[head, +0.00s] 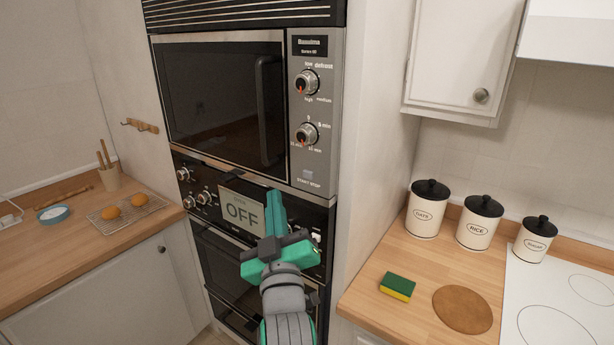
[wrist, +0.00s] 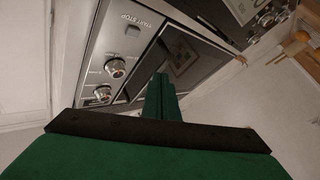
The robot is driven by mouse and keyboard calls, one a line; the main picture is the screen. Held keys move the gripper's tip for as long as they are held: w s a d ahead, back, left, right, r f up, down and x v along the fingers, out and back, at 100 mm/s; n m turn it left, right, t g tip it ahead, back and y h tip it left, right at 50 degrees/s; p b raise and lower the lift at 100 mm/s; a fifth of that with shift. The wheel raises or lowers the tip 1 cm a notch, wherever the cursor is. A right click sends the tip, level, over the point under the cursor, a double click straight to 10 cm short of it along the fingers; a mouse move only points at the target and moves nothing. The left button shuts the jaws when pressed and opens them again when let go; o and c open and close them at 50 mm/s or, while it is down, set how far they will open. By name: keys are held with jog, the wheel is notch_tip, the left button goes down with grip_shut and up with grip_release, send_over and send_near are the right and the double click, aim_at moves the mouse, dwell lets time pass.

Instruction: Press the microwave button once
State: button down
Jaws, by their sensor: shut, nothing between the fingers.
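The microwave (head: 220,100) is built into the wall unit, its door shut. Its square start/stop button (head: 308,175) sits at the bottom of the right-hand control panel, below two knobs with red marks. The button also shows in the wrist view (wrist: 132,33), with its label beside it. My green gripper (head: 275,197) is shut and empty. In the head view its fingertips are below and left of the button, in front of the oven panel. In the wrist view the fingertips (wrist: 161,78) point toward the microwave front and do not cover the button.
Below the microwave is an oven panel with an OFF display (head: 241,212) and knobs. A right counter holds several canisters (head: 427,208), a sponge (head: 397,287) and a round brown board (head: 462,309). A left counter holds a rack (head: 128,209) with round items.

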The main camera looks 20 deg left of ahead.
send_near(308, 175)
jog(key=shift+w+a+r, duration=0.35)
jog(key=shift+w+a, duration=0.35)
jog(key=shift+a, duration=0.05)
jog(key=shift+w+a+r, duration=0.3)
jog(key=shift+w+a, duration=0.35)
jog(key=shift+a, duration=0.1)
jog(key=shift+w+a+r, duration=0.35)
jog(key=shift+w+a, duration=0.35)
jog(key=shift+a, duration=0.05)
jog(key=shift+w+d, duration=0.1)
jog(key=shift+w, duration=0.3)
